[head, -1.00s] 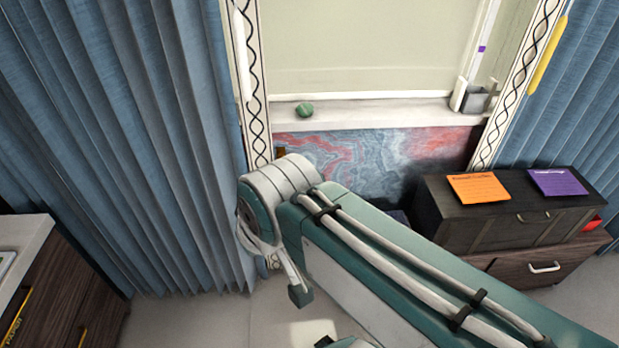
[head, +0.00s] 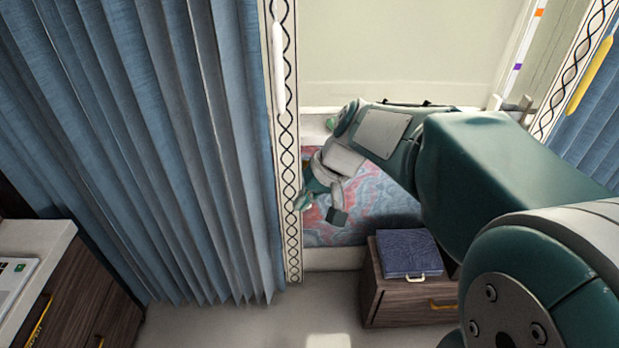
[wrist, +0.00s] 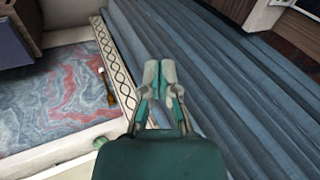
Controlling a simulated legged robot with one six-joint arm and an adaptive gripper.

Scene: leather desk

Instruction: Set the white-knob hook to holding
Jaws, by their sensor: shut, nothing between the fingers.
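A small brown-orange hook with a pale knob (wrist: 106,86) shows in the wrist view, on the marbled wall beside the curtain's patterned border. It is small there, and its exact setting cannot be told. In the head view I cannot make it out; my arm is near that place. My gripper (wrist: 160,72) is shut and empty in the wrist view. Its fingertips are to the right of the hook, apart from it in the picture, over the blue curtain (wrist: 215,75). In the head view my gripper (head: 305,201) is beside the patterned border (head: 290,170), partly hidden by my wrist.
A white handle (head: 279,70) is on the left curtain's border and a yellow one (head: 590,77) on the right curtain. A wooden cabinet (head: 400,303) with a blue box (head: 408,252) stands low at right. A drawer unit (head: 75,310) stands at left. Floor between is clear.

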